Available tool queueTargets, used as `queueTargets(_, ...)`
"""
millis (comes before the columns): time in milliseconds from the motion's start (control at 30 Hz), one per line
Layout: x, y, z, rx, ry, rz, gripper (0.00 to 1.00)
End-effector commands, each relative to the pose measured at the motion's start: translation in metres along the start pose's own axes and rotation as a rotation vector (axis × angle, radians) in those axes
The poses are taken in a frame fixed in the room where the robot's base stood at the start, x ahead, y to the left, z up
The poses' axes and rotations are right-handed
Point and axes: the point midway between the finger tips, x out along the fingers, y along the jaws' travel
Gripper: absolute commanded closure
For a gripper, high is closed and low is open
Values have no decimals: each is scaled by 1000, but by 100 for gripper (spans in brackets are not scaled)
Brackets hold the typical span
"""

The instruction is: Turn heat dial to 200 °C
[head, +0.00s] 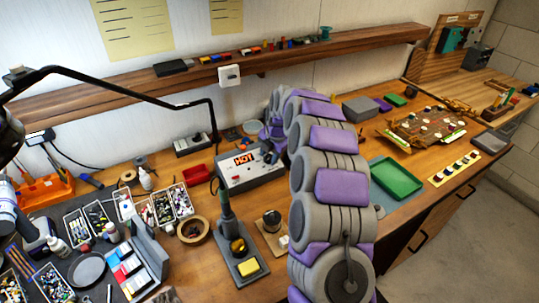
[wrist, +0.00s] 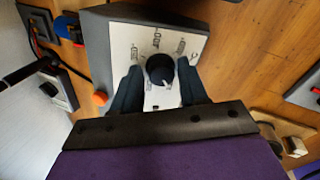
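The soldering station (head: 250,172) stands on the bench in the head view, with a "HOT" display on its front panel. In the wrist view its pale panel (wrist: 147,42) faces me, with printed marks around a round black heat dial (wrist: 160,68). The marks are too small to read with certainty. My gripper (wrist: 158,80) is at the panel, with one dark finger on each side of the dial. I cannot tell whether the fingers touch it. In the head view my arm reaches to the station, and my gripper (head: 272,150) partly covers its right side.
A soldering iron stand (head: 238,250) with a yellow sponge is in front of the station. A red tray (head: 197,174) sits to its left. A green tray (head: 396,178) lies right of my arm. A wooden shelf (head: 215,72) runs along the wall behind. Small parts bins crowd the left.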

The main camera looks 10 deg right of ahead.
Motion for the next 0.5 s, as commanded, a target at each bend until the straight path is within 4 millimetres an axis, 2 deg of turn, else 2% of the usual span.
queueTargets(33,0,0,0,0,0,0,52)
queueTargets(133,0,0,0,0,0,0,42)
queueTargets(500,-5,0,0,1,0,1,42)
